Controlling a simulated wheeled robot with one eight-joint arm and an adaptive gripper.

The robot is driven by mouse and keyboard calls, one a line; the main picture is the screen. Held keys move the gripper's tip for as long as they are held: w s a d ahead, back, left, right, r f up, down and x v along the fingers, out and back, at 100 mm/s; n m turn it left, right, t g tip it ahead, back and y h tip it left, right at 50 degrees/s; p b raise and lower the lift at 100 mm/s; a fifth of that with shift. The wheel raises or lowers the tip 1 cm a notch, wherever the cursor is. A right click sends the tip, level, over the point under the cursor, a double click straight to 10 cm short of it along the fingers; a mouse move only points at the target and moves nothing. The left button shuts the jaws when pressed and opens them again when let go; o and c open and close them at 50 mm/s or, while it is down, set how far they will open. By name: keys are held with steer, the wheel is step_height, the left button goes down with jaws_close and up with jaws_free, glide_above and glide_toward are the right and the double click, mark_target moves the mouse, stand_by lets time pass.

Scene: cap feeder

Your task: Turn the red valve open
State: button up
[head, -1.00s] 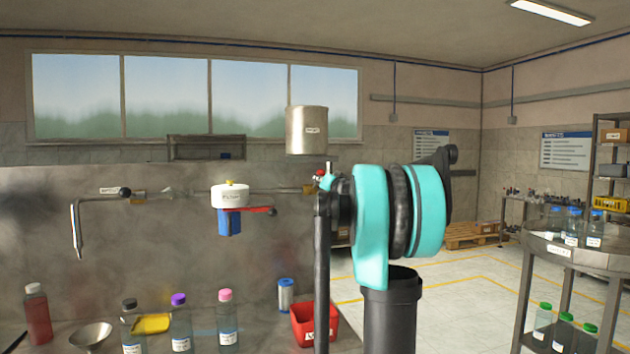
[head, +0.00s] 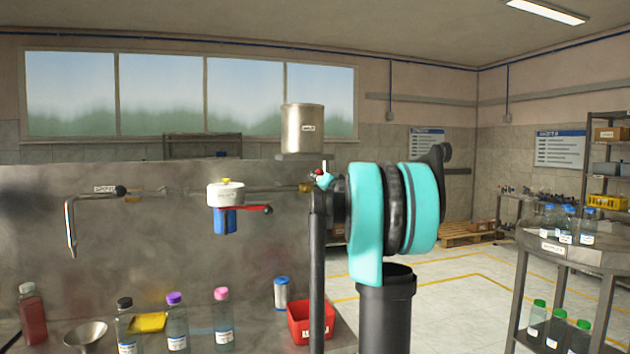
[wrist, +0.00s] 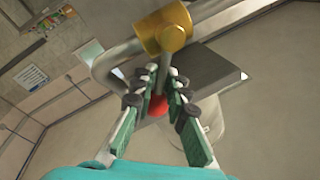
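The valve has a gold-coloured body (wrist: 165,30) at the top of the wrist view, with a grey stem reaching down to a red end (wrist: 158,105). My gripper (wrist: 161,72) has its two green-padded fingers on either side of the stem and red end. A gap shows beside the right finger, so the fingers look open around it; contact on the left is unclear. In the head view the gold fitting (head: 305,187) sits on the pipe below the metal tank (head: 302,130). My gripper (head: 322,178) is beside it, mostly hidden by my arm.
A white filter (head: 226,193) with a blue bowl and a red lever (head: 255,208) hangs on the same pipe. Bottles, a funnel (head: 86,335) and a red bin (head: 303,320) stand on the bench below. A cart (head: 565,253) stands at right; the floor between is clear.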

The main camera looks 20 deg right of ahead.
steer(key=shift+o, duration=0.8)
steer(key=shift+d+r, duration=0.1)
steer(key=shift+d, duration=0.1)
steer(key=shift+s, duration=0.2)
steer(key=s+d+f, duration=0.1)
steer(key=s, duration=1)
steer(key=shift+s+d+f, duration=0.25)
steer(key=shift+d+f, duration=0.05)
steer(key=shift+d, duration=0.05)
